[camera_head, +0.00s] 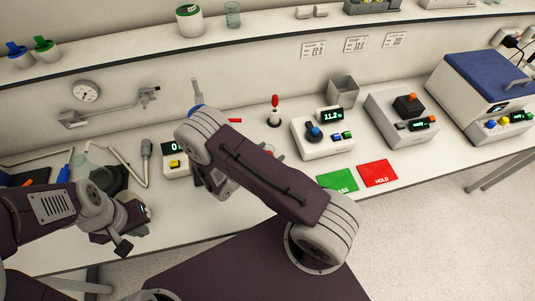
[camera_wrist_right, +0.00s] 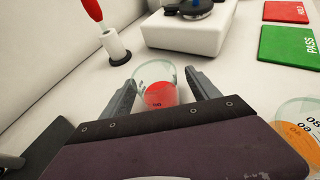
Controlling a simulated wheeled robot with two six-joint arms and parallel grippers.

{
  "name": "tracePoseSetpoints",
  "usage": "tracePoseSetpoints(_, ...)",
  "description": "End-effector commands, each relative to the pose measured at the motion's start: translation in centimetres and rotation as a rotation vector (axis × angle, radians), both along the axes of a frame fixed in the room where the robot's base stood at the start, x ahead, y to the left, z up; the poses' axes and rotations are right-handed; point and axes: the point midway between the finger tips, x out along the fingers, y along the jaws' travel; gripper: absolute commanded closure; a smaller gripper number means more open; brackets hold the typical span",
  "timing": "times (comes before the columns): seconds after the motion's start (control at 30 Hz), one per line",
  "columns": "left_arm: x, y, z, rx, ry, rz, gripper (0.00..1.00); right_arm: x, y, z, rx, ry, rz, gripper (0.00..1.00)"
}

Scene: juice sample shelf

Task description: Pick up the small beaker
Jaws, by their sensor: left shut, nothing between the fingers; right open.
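A small clear glass beaker (camera_wrist_right: 155,83) with a red patch stands upright on the bench in the right wrist view. My right gripper (camera_wrist_right: 160,88) is open, with one finger on each side of the beaker; I cannot tell whether either touches it. In the head view my right arm hides that gripper and most of the beaker, with only a bit of the beaker (camera_head: 269,150) showing. A second glass vessel with orange contents (camera_wrist_right: 298,138) is at the right edge of the wrist view. My left gripper (camera_head: 124,246) is shut and empty at the bench's front left.
A red-handled tool in a white holder (camera_wrist_right: 115,45) stands behind the beaker. A white instrument with a blue knob (camera_head: 314,133) is to the right, near the green PASS pad (camera_head: 337,181) and red HOLD pad (camera_head: 378,172). Another glass beaker (camera_head: 233,14) stands on the shelf.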

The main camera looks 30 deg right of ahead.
Motion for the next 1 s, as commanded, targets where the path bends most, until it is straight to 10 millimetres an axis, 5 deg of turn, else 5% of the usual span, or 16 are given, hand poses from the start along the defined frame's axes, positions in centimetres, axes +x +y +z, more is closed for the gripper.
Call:
tracePoseSetpoints(0.37,0.0,0.0,0.47,0.0,0.0,0.0,1.0,0.71,-1.67,-0.73,0.0,0.0,0.001,0.33)
tracePoseSetpoints(0.6,0.0,0.0,0.47,0.0,0.0,0.0,1.0,0.71,-1.66,-0.71,0.0,0.0,0.001,0.99)
tracePoseSetpoints(1.0,0.0,0.0,0.36,0.0,0.0,0.0,1.0,0.76,-1.63,-0.21,0.001,-0.001,0.001,0.99)
